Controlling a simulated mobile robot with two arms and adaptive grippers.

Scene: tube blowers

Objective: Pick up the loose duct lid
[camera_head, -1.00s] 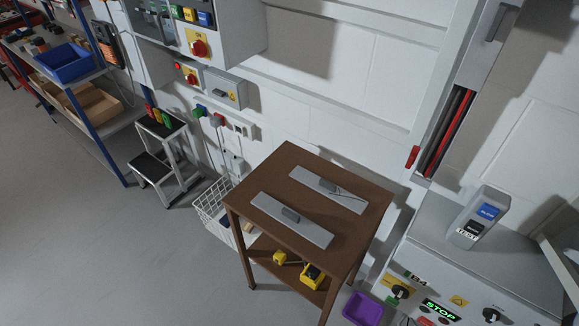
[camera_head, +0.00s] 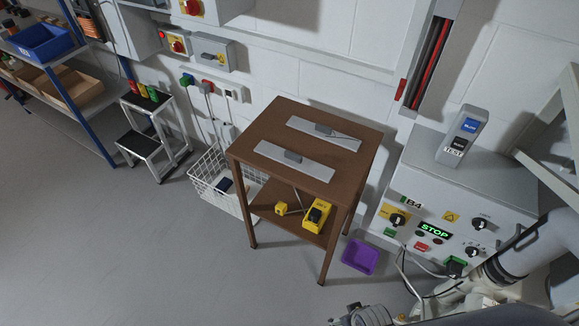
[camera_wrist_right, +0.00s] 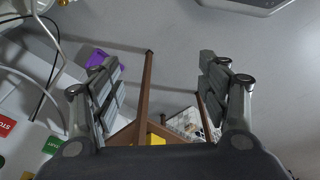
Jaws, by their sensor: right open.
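Two flat grey lid-like strips lie apart on the brown table, each with a small raised grey block in the middle. The front strip (camera_head: 312,168) lies near the table's front edge; the back strip (camera_head: 345,140) has a thin dark line at its right part. I cannot tell which is the loose duct lid. An open wall duct (camera_head: 429,65) shows red and black cables. My right gripper (camera_wrist_right: 162,85) is open and empty in the right wrist view, with table legs beyond it; neither strip shows there. My left gripper is not in view.
The brown table (camera_head: 278,122) has yellow items on its lower shelf. A purple bin (camera_head: 360,256) is on the floor beside it. A grey control cabinet (camera_head: 470,190) stands right, a wire basket (camera_head: 205,178) and step stool (camera_head: 150,135) left. Front-left floor is clear.

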